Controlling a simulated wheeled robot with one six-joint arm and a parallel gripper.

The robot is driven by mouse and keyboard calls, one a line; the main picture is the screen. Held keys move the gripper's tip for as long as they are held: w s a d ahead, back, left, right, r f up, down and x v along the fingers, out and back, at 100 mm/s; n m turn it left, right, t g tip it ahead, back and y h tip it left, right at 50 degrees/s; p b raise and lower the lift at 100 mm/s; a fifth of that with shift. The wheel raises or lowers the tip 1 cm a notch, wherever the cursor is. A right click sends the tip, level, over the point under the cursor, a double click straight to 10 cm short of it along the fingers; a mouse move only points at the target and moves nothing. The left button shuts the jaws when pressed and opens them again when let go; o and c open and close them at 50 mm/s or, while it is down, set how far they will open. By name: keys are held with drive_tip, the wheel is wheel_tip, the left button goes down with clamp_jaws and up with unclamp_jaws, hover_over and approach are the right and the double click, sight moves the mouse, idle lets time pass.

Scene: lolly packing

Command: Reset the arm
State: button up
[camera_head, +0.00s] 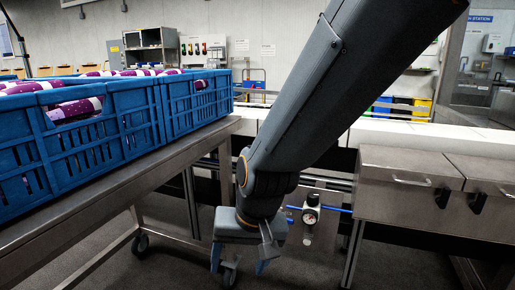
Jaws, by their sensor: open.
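My gripper (240,264) hangs at the lower end of my dark grey arm, near the bottom centre of the head view. Its two blue-grey fingers point down and stand apart, with nothing between them. It is over the floor, to the right of the steel table with the crates and apart from it. My arm comes down from the upper right and covers part of the background.
Blue crates (95,142) holding purple-and-white packages (75,107) stand on a steel table (130,180) at the left. Steel boxes with handles (408,180) are at the right. A pressure gauge (311,199) sits behind my gripper. A white conveyor surface (400,133) runs behind.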

drive_tip(key=s+d+r+n+g+h, duration=0.2)
drive_tip(key=s+d+n, duration=0.2)
drive_tip(key=s+d, duration=0.5)
drive_tip(key=s+d+r+m+p, duration=0.1)
drive_tip(key=d+r+m+p, duration=0.1)
drive_tip(key=d+r+p, duration=0.5)
drive_tip(key=s+d+r+m+p, duration=0.1)
drive_tip(key=d+r+m+p, duration=0.2)
drive_tip(key=d+r+p, duration=0.4)
wheel_tip(320, 180, up, 4)
drive_tip(key=p, duration=1)
drive_tip(key=shift+r+h, duration=0.25)
drive_tip(key=shift+h, duration=0.05)
drive_tip(key=shift+d, duration=0.1)
